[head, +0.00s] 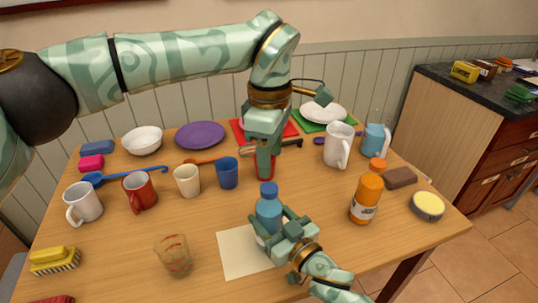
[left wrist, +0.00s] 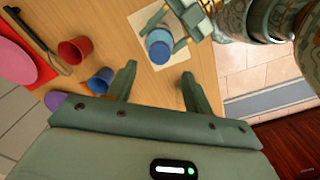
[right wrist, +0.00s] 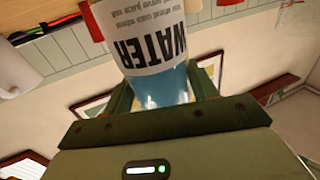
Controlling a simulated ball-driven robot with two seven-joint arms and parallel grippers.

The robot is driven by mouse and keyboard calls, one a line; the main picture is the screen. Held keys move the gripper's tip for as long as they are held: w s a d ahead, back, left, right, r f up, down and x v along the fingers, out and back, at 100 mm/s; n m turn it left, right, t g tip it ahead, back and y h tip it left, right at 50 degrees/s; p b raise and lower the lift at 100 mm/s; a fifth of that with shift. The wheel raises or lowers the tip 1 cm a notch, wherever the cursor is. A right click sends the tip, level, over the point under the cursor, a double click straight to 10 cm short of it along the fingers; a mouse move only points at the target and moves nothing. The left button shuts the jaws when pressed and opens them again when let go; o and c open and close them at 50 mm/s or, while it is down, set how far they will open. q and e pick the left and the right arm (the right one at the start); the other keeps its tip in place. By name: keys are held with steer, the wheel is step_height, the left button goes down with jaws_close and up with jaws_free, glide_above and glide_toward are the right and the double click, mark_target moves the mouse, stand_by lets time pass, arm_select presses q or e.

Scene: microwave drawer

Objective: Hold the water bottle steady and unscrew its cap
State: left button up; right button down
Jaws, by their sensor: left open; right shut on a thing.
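The blue water bottle (head: 269,212) with a darker blue cap (head: 268,189) stands upright on a pale square mat (head: 238,252) near the table's front. My right gripper (head: 277,232) is shut on the bottle's body from the right. The right wrist view shows the bottle's white WATER label (right wrist: 150,45) between its fingers. My left gripper (head: 264,148) is open and empty, pointing down above and behind the bottle, apart from it. In the left wrist view, the cap (left wrist: 159,50) shows from above, beyond the open fingers (left wrist: 158,74).
An orange bottle (head: 366,194) stands to the right, a glass (head: 174,256) to the left. A blue cup (head: 227,173) and a cream cup (head: 187,181) stand behind left. A red cup (left wrist: 72,50) is close to my left gripper. A white pitcher (head: 339,146) is behind right.

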mark_target(269, 187)
arm_select(q)
steer(key=m, duration=0.9)
steer(key=shift+a+r, duration=0.1)
steer(key=shift+r, duration=0.05)
steer(key=m, duration=0.5)
steer(key=shift+m, duration=0.4)
steer(key=shift+f, duration=0.35)
step_height(269, 187, down, 7)
steer(key=shift+f, duration=0.15)
steer(key=c, duration=1)
steer(key=n, duration=0.4)
steer(key=shift+a+n, duration=0.1)
steer(key=shift+n, duration=0.3)
steer(key=shift+c, duration=0.2)
steer(key=n, duration=2.4)
steer(key=shift+n, duration=0.3)
steer(key=n, duration=1.8)
steer(key=shift+n, duration=0.3)
steer(key=n, duration=0.6)
steer(key=shift+w, duration=0.1)
